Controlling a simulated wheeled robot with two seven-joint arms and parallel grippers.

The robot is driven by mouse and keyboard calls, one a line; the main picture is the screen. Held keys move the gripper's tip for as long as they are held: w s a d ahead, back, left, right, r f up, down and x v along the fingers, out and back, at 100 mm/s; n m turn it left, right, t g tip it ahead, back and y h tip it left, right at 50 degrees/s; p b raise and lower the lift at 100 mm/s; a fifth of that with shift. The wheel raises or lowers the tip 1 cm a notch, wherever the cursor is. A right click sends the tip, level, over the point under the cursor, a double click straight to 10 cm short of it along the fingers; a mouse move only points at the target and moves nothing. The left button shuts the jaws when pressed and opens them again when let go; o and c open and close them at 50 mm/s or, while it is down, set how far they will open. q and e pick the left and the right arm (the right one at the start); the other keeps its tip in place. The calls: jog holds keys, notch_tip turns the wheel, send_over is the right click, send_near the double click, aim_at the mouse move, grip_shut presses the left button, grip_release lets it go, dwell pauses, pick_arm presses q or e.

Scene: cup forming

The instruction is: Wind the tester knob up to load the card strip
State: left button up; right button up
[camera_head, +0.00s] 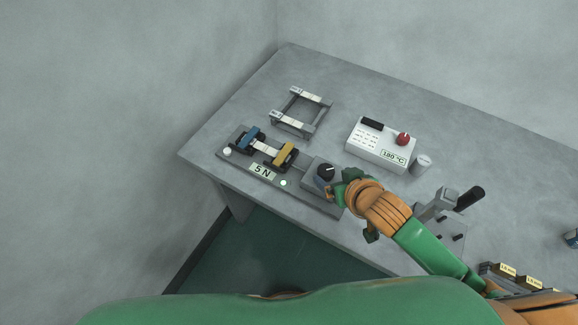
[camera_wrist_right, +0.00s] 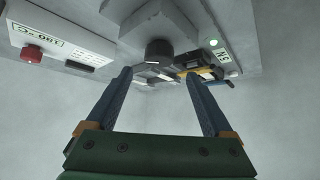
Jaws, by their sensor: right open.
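The tester (camera_head: 245,168) is a grey plate near the table's left front edge, with a blue clamp (camera_head: 249,138) and a yellow clamp (camera_head: 284,155). A pale card strip (camera_head: 267,148) spans between the clamps. Its label (camera_head: 262,172) reads 5 N, and a green light glows beside it. The dark knob (camera_head: 326,172) sits on a grey block at the tester's right end. My right gripper (camera_head: 333,188) is beside the knob. In the right wrist view its open fingers (camera_wrist_right: 160,95) are spread and empty, with the knob (camera_wrist_right: 159,52) ahead between them, apart from both. My left gripper is not in view.
A white box (camera_head: 382,143) with a red knob and a 180 °C display stands behind the right arm. A small grey cylinder (camera_head: 421,164) is beside it. A metal frame (camera_head: 300,110) stands behind the tester. A lever device (camera_head: 440,213) is at right.

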aim_at(326, 170)
jog(key=b, duration=0.4)
jog(key=shift+w+a+f, duration=0.25)
jog(key=shift+f, duration=0.1)
jog(key=shift+s+d+b, duration=0.1)
jog(key=shift+d+b, duration=0.15)
jog(key=shift+b, duration=0.3)
jog(key=shift+w+f, duration=0.25)
jog(key=shift+w, duration=0.05)
jog(key=x, duration=0.5)
jog(key=shift+w+f, duration=0.25)
jog(key=shift+w, duration=0.05)
grip_shut()
jog(key=shift+r, duration=0.1)
